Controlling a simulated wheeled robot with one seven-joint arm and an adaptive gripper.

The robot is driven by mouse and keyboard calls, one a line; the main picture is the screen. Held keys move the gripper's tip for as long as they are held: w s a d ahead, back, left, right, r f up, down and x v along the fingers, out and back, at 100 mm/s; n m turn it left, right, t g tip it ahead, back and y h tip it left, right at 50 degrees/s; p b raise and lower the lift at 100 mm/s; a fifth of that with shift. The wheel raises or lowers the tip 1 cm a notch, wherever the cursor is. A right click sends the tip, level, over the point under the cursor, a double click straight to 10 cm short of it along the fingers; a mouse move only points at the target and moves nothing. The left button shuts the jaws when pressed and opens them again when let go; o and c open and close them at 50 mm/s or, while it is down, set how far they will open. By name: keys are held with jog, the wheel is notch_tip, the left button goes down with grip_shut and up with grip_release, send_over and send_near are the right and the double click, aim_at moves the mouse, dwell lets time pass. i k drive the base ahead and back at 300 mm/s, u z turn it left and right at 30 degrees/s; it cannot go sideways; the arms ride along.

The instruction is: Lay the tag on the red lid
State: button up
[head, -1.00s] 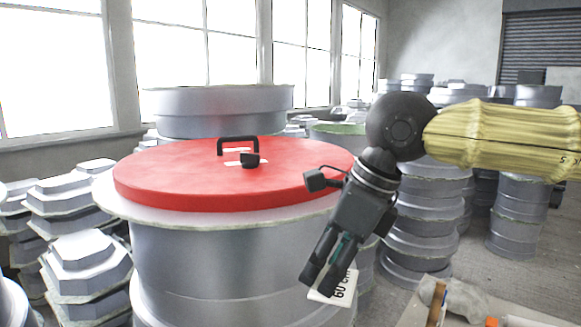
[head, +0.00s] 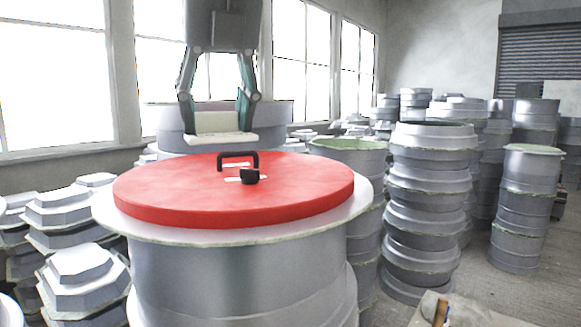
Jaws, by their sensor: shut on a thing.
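The red lid (head: 290,195) is a flat round disc on top of a big grey drum-like mould. It carries a black handle (head: 238,154), a small black knob (head: 250,176) and white marks beside them. My gripper (head: 217,118) hangs from above, fingers pointing down, over the far left part of the lid. It is shut on the tag (head: 217,137), a pale, thin piece spanning between the two fingertips. The tag appears just above or behind the lid's far edge; I cannot tell whether it touches. Its print is not readable now.
The drum's pale flange (head: 362,205) sticks out around the lid. Another wide grey mould (head: 285,112) stands behind it. Stacked grey moulds (head: 430,200) stand to the right and octagonal ones (head: 75,262) to the left. The lid's near half is clear.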

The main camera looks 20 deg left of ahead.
aim_at(289, 166)
jog(key=u, duration=0.05)
jog(key=i, duration=1)
jog(key=z, duration=0.05)
